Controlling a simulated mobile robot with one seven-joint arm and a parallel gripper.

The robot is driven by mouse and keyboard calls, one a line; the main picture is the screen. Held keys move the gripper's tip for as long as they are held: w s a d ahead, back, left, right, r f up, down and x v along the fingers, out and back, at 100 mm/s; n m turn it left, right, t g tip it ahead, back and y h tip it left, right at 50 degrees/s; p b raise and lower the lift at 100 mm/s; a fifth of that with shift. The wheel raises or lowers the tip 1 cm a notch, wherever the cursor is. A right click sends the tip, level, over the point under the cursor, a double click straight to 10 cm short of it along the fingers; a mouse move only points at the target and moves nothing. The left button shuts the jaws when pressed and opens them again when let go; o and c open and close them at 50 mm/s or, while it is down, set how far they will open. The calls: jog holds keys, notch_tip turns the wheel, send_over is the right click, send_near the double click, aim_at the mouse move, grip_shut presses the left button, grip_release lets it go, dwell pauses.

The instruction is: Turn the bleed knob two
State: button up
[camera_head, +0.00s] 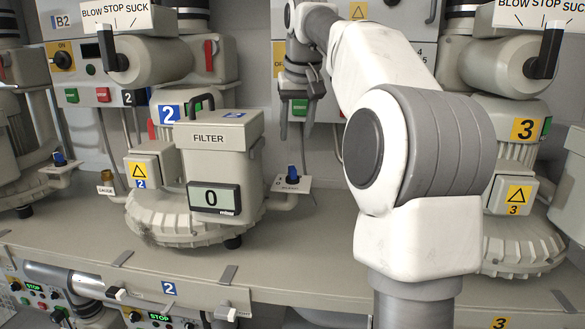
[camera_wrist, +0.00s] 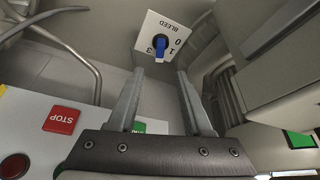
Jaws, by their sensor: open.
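Bleed knob two is a blue knob (camera_head: 293,174) on a small white plate, to the right of blower 2 in the head view. In the wrist view the blue knob (camera_wrist: 160,46) sits on its white dial plate (camera_wrist: 176,24), which reads BLEED with numbers, seen upside down. My gripper (camera_wrist: 160,73) is open and empty. Its two fingers point toward the knob, with the knob lying beyond and between the fingertips and apart from them.
Blower 2's grey filter box (camera_head: 220,160), with a display reading 0, stands left of the knob. Another blue bleed knob (camera_head: 59,158) belongs to the blower at the far left. A red STOP button (camera_wrist: 61,120) shows in the wrist view. Bare bench lies below the knob.

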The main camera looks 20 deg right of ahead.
aim_at(292, 167)
jog(key=x, duration=1)
jog(key=shift+f, duration=0.2)
grip_shut()
